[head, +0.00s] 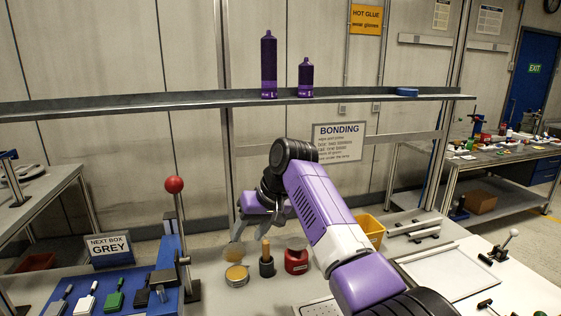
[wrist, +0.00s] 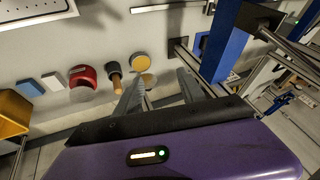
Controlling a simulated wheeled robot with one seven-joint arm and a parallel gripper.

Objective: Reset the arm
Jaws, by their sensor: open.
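My purple arm reaches forward over the bench. My gripper (head: 260,224) points down above the back of the bench. In the wrist view my gripper (wrist: 160,88) shows two grey fingers spread apart, with nothing between them. Close to the fingers are a round tin with a yellow top (head: 237,275), a wooden-handled tool in a dark holder (head: 266,260) and a red pot (head: 296,261). The same yellow-topped tin (wrist: 142,62), tool (wrist: 115,78) and red pot (wrist: 82,78) show in the wrist view. My arm hides part of the bench.
A shelf (head: 200,103) with two purple bottles (head: 269,65) spans behind. A yellow bin (head: 371,229) stands right.

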